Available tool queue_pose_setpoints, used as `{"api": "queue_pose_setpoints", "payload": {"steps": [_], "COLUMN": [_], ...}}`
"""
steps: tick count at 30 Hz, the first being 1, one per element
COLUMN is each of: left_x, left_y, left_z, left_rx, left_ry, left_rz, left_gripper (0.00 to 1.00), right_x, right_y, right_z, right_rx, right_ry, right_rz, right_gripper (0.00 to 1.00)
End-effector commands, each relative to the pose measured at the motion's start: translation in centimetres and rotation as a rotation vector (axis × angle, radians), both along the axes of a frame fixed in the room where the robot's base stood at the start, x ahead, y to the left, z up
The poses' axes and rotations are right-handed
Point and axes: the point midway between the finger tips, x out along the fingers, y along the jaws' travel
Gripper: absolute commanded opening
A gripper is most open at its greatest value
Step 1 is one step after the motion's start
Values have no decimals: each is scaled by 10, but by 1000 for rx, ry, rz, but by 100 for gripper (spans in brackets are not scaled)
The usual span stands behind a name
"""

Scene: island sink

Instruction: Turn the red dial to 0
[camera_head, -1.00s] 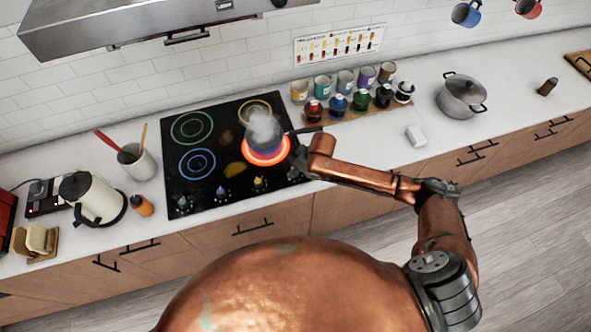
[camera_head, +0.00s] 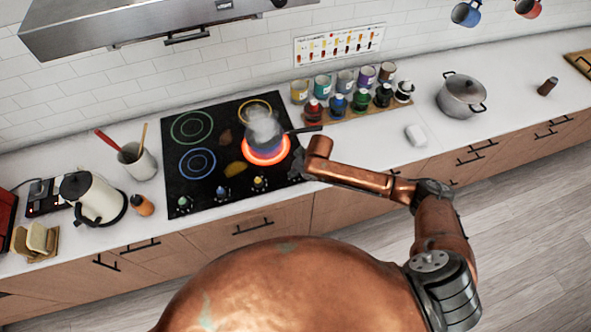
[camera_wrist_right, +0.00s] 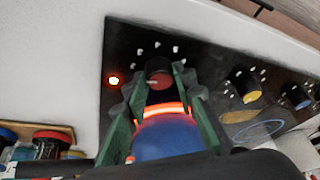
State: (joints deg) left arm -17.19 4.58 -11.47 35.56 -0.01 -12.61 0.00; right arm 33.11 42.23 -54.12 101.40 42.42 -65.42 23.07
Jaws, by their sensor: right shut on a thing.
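The red dial (camera_wrist_right: 159,77) is on the black stove's front control strip in the right wrist view, ringed by small white marks too small to read. My right gripper (camera_wrist_right: 157,84) is shut on it, with its green fingers on either side. In the head view my right gripper (camera_head: 297,161) is at the stove's right front corner and the red dial is hidden there. A glowing orange light (camera_wrist_right: 113,81) shows beside the dial. My left gripper is not in view.
A steaming pot (camera_head: 262,127) stands on the glowing orange burner (camera_head: 266,152), close behind my right gripper, its handle pointing right. Other dials (camera_head: 221,192) line the stove's front edge. Paint jars (camera_head: 338,106) stand to the right.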

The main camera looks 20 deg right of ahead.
Motion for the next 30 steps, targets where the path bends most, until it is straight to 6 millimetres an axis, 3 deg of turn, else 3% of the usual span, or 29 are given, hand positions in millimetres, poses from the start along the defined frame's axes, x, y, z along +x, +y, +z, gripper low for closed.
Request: {"api": "queue_pose_setpoints", "payload": {"steps": [3, 14, 30], "left_x": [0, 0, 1], "left_y": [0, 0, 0], "left_z": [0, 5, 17], "left_rx": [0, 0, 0], "left_ry": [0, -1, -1], "left_rz": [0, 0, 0], "left_gripper": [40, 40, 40], "right_x": [0, 0, 4], "right_y": [1, 0, -2], "right_z": [0, 1, 1], "right_rx": [1, 2, 3], "right_ry": [1, 0, 0], "right_rz": [0, 58, 494], "right_gripper": [1, 1, 1]}}
